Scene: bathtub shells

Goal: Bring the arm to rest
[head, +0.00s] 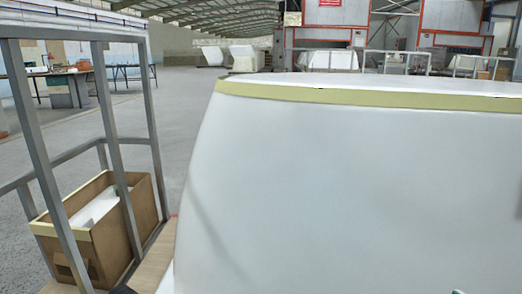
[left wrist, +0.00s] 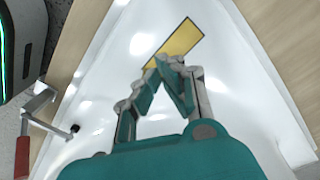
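My left gripper (left wrist: 160,72) shows in the left wrist view as teal and grey. Its two fingertips come together at the top, with a narrow wedge of space lower between the fingers.
A grey metal frame (head: 108,120) stands left, with an open cardboard box (head: 135,205) holding something white. Open floor (head: 180,110) lies between frame and shell. Tables and white shells stand farther back. In the left wrist view, a metal lever with a red handle (left wrist: 22,157) is at lower left.

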